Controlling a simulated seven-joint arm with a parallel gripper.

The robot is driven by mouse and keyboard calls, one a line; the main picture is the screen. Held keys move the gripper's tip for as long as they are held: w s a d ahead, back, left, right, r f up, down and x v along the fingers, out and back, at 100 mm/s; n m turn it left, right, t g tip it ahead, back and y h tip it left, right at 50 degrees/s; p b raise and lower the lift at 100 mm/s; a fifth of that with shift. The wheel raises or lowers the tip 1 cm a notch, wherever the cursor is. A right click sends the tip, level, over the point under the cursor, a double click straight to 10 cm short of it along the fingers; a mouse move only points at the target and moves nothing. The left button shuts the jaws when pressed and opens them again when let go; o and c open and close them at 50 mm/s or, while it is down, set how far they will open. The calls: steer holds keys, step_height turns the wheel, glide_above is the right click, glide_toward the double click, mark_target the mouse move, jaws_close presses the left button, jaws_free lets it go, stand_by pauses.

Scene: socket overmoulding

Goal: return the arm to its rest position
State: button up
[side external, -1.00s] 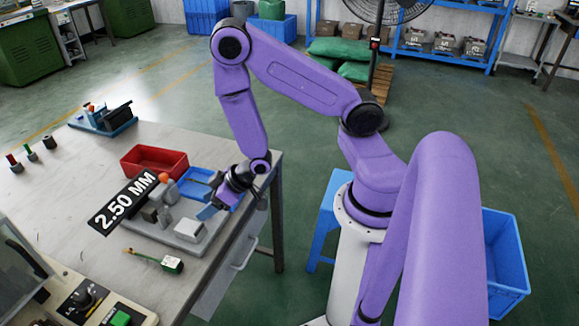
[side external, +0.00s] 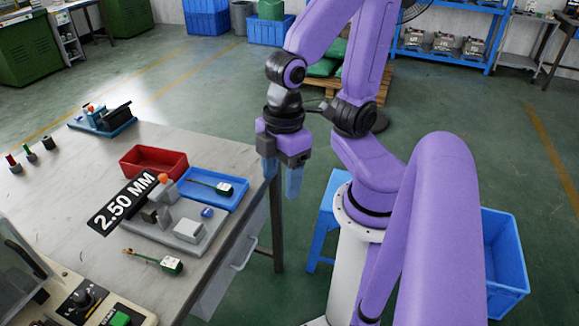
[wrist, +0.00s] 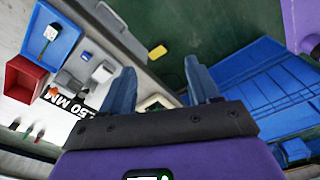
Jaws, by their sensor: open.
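My gripper (side external: 281,178) hangs with its blue fingers pointing down, off the right edge of the workbench (side external: 225,150) and near my own base. In the wrist view my gripper (wrist: 159,67) has its two fingers wide apart with nothing between them. A cable with a white-and-green socket (side external: 224,188) lies in the blue tray (side external: 240,200); the tray also shows in the wrist view (wrist: 63,58). A second cable with a socket (side external: 171,264) lies on the bench in front of the grey fixture (side external: 188,230).
A red bin (side external: 150,172) and a black "2.50 MM" label (side external: 123,205) are on the bench. A control panel (side external: 95,305) is at its front left. A blue stool (side external: 325,215) and a blue crate (side external: 508,260) stand near my base. The air around my gripper looks clear.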

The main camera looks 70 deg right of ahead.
steer(key=shift+s+d+r, duration=0.5)
steer(key=shift+s+d, duration=0.15)
